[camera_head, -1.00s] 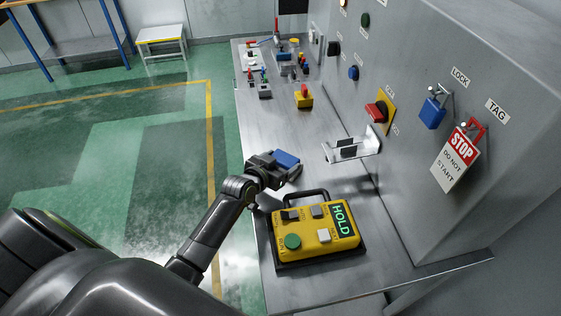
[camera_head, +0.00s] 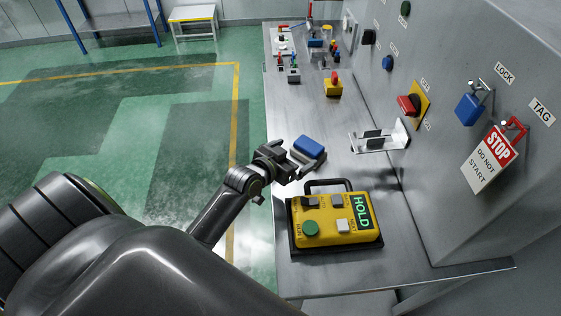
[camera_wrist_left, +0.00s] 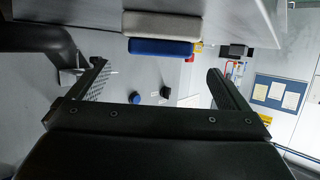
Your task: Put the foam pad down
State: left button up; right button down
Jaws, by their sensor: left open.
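The foam pad (camera_head: 309,148) has a blue top and a light grey lower layer. It lies flat on the steel bench, just beyond my left gripper (camera_head: 288,163). In the left wrist view the pad (camera_wrist_left: 160,46) shows at the top, grey layer against the bench surface, in front of the spread fingers (camera_wrist_left: 157,68). My left gripper is open and empty, with a gap between it and the pad. My right gripper is not in view.
A yellow control box (camera_head: 330,222) with a HOLD display stands nearer on the bench (camera_head: 322,115). A red-topped yellow button box (camera_head: 333,86) stands farther back. The bench between is clear.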

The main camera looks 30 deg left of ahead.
pick_arm(q)
jog(key=shift+b+v, duration=0.35)
jog(key=shift+v, duration=2.6)
jog(key=shift+s, duration=0.1)
